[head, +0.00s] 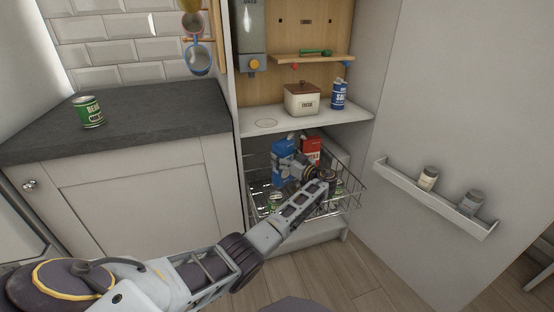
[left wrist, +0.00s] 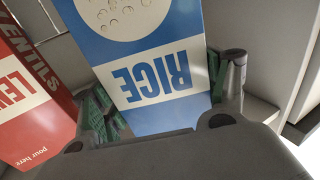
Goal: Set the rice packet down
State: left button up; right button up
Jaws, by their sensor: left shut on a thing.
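The rice packet (head: 282,160) is a blue and white box, in or just over the pull-out wire basket (head: 257,198) in the head view. Its base is partly hidden, so I cannot tell whether it touches the basket floor. In the left wrist view the packet (left wrist: 155,85) shows its RICE lettering upside down between green-padded fingers. My left gripper (head: 298,166) is shut on it; it also shows in the left wrist view (left wrist: 160,98). My right gripper is in neither view.
A red lentils packet (head: 311,148) stands right beside the rice, also in the left wrist view (left wrist: 22,95). A shelf (head: 300,121) with a crock (head: 301,100) and salt (head: 339,95) is above. The door rack (head: 435,203) is right.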

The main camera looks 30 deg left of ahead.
pick_arm(q)
jog(key=shift+a, duration=0.1)
jog(key=a+f, duration=0.1)
jog(key=w+a+b, duration=0.1)
jog(key=a+f, duration=0.1)
jog(key=shift+w+a+f+b, duration=0.15)
jog(key=shift+a+f+b, duration=0.15)
jog(key=shift+a+f, duration=0.05)
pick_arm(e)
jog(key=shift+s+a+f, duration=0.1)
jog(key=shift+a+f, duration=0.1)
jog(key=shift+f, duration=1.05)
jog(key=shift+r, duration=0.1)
pick_arm(q)
jog(key=shift+f, duration=0.1)
jog(key=o, duration=1.3)
jog(key=shift+o, duration=0.2)
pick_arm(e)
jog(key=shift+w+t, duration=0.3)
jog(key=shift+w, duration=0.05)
